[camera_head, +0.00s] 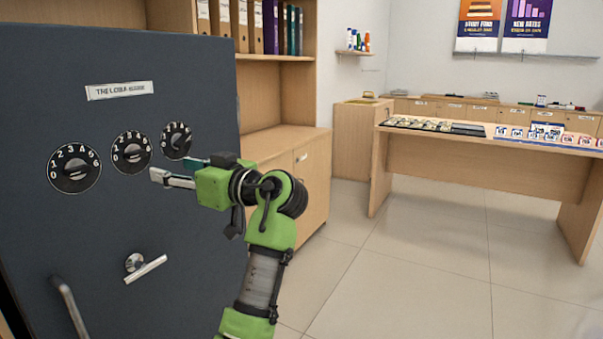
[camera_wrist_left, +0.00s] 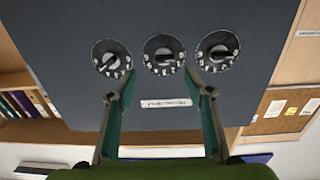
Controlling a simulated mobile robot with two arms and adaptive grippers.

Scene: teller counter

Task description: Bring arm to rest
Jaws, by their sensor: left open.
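My left gripper (camera_head: 170,171) is in front of the dark grey safe door, near the middle and right dials. Its fingers are apart and nothing is between them. The wrist view shows the same two open fingers (camera_wrist_left: 159,78), with the dials beyond the tips and the picture upside down. The door carries a left dial (camera_head: 75,168), a middle dial (camera_head: 131,152) and a right dial (camera_head: 176,140), all numbered. I cannot tell whether a fingertip touches the door. My right gripper is not in view.
Below the dials are a small lever (camera_head: 145,268) and a bar handle (camera_head: 70,308). A wooden shelf unit (camera_head: 290,145) with binders stands behind my arm. A desk (camera_head: 480,155) with trays and cards stands at the right. The tiled floor (camera_head: 420,250) between is clear.

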